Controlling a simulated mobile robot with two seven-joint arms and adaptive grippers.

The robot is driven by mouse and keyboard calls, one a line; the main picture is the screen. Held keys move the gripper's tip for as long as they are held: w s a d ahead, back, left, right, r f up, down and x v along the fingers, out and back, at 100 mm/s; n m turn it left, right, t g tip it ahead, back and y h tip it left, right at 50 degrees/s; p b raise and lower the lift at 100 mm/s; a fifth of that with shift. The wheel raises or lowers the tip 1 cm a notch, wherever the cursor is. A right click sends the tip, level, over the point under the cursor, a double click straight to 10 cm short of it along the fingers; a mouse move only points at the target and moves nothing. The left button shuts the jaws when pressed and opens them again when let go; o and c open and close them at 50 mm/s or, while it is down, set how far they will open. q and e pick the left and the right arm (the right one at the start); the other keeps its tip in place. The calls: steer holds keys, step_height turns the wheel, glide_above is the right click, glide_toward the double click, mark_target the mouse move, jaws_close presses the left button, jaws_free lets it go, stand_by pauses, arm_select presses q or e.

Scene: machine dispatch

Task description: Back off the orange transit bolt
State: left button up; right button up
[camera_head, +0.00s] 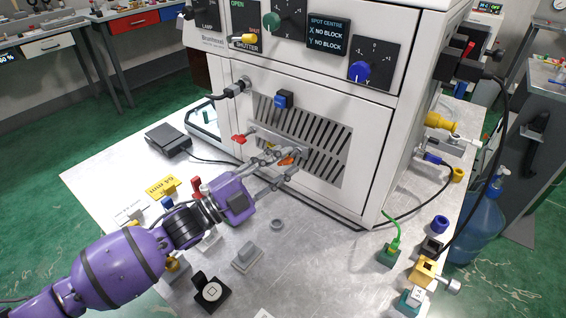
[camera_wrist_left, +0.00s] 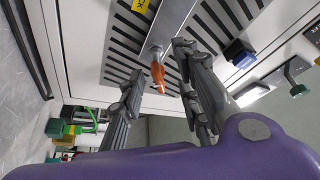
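The orange transit bolt (camera_head: 286,161) sticks out of the grey slotted plate (camera_head: 322,167) on the front of the white machine. It also shows in the left wrist view (camera_wrist_left: 157,74), at the end of a bright metal strip. My left gripper (camera_head: 291,164) is in front of the plate with its fingers apart on either side of the bolt. In the left wrist view the gripper (camera_wrist_left: 159,62) is open, with a gap between the bolt and each finger. In the head view the fingers partly hide the bolt. My right gripper is in neither view.
A red-handled part (camera_head: 241,138) and a blue connector (camera_head: 283,100) are on the machine front near my fingers.

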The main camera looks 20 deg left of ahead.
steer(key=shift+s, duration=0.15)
arm_select(q)
steer(key=shift+s, duration=0.15)
steer(key=shift+s+a+p, duration=0.3)
steer(key=shift+s+p, duration=0.05)
steer(key=shift+s, duration=0.35)
steer(key=shift+s+a+p, duration=0.25)
steer(key=shift+s+p, duration=0.1)
steer(key=shift+s, duration=0.3)
steer(key=shift+s+a, duration=0.1)
steer(key=shift+s, duration=0.3)
steer(key=shift+f, duration=0.1)
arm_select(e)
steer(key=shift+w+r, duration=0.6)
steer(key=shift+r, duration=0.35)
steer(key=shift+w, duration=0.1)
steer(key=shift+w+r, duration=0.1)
